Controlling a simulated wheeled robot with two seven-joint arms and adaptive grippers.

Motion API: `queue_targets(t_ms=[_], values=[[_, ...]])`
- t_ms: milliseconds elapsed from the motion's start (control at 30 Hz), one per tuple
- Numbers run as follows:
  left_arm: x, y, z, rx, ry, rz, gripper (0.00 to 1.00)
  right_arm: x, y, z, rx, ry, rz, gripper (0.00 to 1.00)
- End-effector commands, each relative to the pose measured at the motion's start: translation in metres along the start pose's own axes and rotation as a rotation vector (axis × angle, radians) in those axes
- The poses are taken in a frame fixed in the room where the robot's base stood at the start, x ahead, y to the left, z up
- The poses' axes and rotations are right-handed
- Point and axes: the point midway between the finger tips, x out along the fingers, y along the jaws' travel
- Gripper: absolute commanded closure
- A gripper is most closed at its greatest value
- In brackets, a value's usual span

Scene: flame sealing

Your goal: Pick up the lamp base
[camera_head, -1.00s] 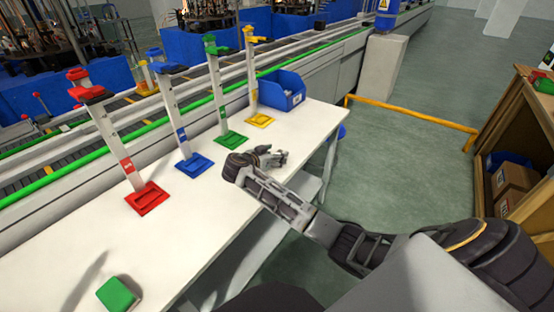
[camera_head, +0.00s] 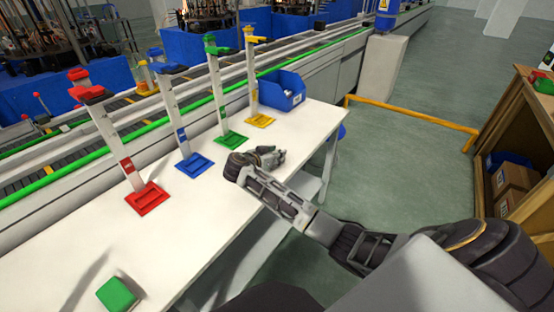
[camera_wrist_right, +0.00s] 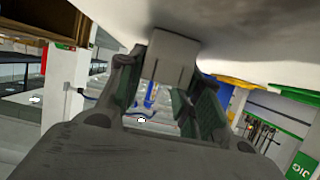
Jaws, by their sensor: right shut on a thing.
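My right gripper (camera_head: 270,156) is low over the right edge of the white table (camera_head: 205,225), just in front of the stand with the green base. In the right wrist view, the fingers (camera_wrist_right: 160,95) are shut on a pale grey block, the lamp base (camera_wrist_right: 172,60). The block sits against the white surface at the top of that view; whether it touches is unclear. In the head view the block is hard to make out behind the fingers. My left gripper is not in view.
Upright stands with red (camera_head: 147,199), blue (camera_head: 195,165), green (camera_head: 231,140) and yellow (camera_head: 260,120) bases line the table's back. A blue bin (camera_head: 282,92) stands at the far end. A green block (camera_head: 116,294) lies at the near left. The table's middle is clear.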

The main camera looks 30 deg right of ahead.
Motion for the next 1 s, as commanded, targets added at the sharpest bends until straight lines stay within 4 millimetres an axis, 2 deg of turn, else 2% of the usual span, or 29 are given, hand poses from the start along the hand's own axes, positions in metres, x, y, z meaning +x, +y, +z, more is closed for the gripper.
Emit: queue_targets(t_ms=[200,467,733,1000], values=[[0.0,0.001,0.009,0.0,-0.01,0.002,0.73,0.0,0.0,-0.001,0.0,0.0,0.0,0.93],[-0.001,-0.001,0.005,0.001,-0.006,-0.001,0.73,-0.006,-0.001,-0.014,0.003,0.0,-0.001,0.93],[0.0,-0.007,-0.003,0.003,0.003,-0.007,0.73,-0.02,0.0,-0.048,0.004,0.0,-0.001,0.93],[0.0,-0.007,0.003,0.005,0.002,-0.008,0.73,-0.034,-0.001,-0.082,0.003,0.001,-0.001,0.93]])
